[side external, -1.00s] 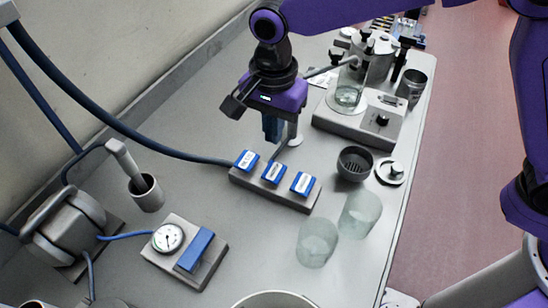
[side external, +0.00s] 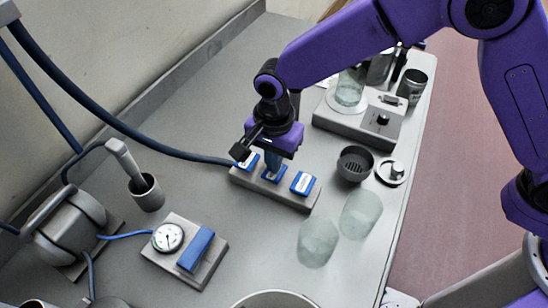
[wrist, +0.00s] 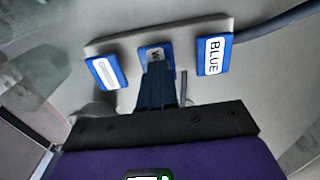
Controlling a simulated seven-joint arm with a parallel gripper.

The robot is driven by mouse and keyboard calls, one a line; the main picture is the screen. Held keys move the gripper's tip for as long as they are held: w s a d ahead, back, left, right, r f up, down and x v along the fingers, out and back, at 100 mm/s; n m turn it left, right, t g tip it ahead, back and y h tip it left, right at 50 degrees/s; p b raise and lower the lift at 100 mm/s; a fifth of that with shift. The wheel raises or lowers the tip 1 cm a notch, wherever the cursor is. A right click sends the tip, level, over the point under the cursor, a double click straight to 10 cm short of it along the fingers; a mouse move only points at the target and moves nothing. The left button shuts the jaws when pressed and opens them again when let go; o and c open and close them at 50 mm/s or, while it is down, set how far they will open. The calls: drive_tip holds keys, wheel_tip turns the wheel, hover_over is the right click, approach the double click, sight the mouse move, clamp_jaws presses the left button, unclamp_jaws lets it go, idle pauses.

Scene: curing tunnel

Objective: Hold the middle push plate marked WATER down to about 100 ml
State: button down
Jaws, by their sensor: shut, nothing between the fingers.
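The middle push plate (wrist: 155,53) is blue with a white label. In the wrist view the start of its marking shows as a W, and my fingers hide the rest. It sits on a low grey block (side external: 296,199) between two other blue plates. My gripper (side external: 272,172) is shut and empty, pointing down over the middle plate in the side view. Its fingertips overlap the plate in both views. I cannot tell whether they touch it or whether it is pressed down. A thin grey rod (wrist: 184,88) stands beside my fingers in the wrist view.
The plate marked BLUE (wrist: 214,54) and another labelled plate (wrist: 106,72) flank the middle one. Two clear glasses (side external: 317,243) (side external: 360,214) stand in front. A glass vessel (side external: 350,88) sits on a grey device behind. A dark strainer cup (side external: 355,163) stands to the right.

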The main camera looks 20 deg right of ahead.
drive_tip(key=shift+s+d+f, duration=0.1)
drive_tip(key=shift+d+f, duration=0.05)
drive_tip(key=shift+f, duration=1.15)
drive_tip(key=shift+r, duration=0.1)
idle(0.4)
wheel_tip(320, 180, up, 15)
drive_tip(key=shift+w+a, duration=0.2)
drive_tip(key=shift+a, duration=0.05)
idle(1.8)
drive_tip(key=shift+d, duration=0.1)
idle(0.3)
drive_tip(key=s+d+n, duration=0.7)
drive_tip(key=d, duration=0.4)
drive_tip(key=s+d+n, duration=0.7)
drive_tip(key=d, duration=0.5)
drive_tip(key=s+d+f+n, duration=0.1)
drive_tip(key=s+d+n, duration=0.6)
drive_tip(key=d, duration=0.5)
drive_tip(key=shift+s+d+n, duration=0.2)
drive_tip(key=shift+s+n, duration=0.1)
drive_tip(key=shift+s, duration=0.2)
